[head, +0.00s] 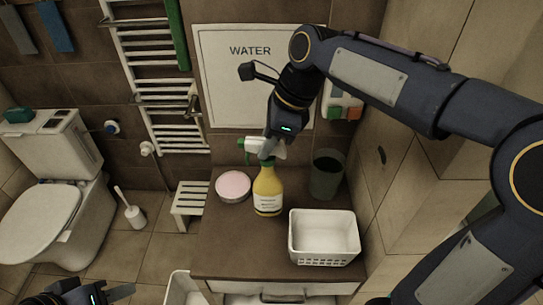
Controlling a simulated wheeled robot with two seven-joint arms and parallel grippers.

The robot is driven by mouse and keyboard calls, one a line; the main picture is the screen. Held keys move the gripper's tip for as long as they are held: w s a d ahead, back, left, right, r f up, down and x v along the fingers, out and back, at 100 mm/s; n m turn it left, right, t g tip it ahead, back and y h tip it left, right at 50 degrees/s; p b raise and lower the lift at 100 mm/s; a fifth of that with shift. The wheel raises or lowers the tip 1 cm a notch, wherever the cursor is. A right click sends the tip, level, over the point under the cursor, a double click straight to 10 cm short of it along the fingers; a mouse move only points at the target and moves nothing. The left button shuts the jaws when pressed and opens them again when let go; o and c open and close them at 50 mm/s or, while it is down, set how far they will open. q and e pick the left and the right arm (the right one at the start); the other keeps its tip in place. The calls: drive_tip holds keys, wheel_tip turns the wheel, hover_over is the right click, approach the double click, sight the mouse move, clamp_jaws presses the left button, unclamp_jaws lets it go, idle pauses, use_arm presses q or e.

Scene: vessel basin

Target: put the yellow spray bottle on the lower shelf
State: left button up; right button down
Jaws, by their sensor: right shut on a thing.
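The yellow spray bottle (268,190), with a white label and a green and white spray head, is upright at the back middle of the brown countertop (262,243). My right gripper (268,152) reaches down from above and is shut on the bottle at its spray head and neck. I cannot tell whether the bottle's base touches the top. My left gripper (118,292) shows only partly at the bottom left edge, away from the bottle; its jaw opening is unclear. Below the counter's front edge a white front (268,288) shows; the lower shelf cannot be made out clearly.
A pink-topped round tin (233,186) stands left of the bottle. A dark glass cup (326,174) and a white basket (323,237) stand to its right. A slatted stool (190,203), toilet brush (132,212) and toilet (50,215) are on the left. The counter's front left is clear.

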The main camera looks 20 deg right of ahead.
sight(264, 179)
drive_tip(key=shift+w+d+f, duration=0.3)
drive_tip(key=shift+w+f, duration=0.3)
drive_tip(key=shift+f, duration=0.8)
drive_tip(key=shift+w+d+f, duration=0.35)
drive_tip(key=shift+w+f, duration=0.25)
drive_tip(key=shift+f, duration=0.75)
drive_tip(key=shift+w+d+f, duration=0.3)
drive_tip(key=shift+w+f, duration=0.3)
drive_tip(key=shift+f, duration=0.9)
drive_tip(key=shift+f, duration=0.15)
drive_tip(key=c, duration=1.3)
unclamp_jaws()
drive_tip(key=shift+o, duration=0.2)
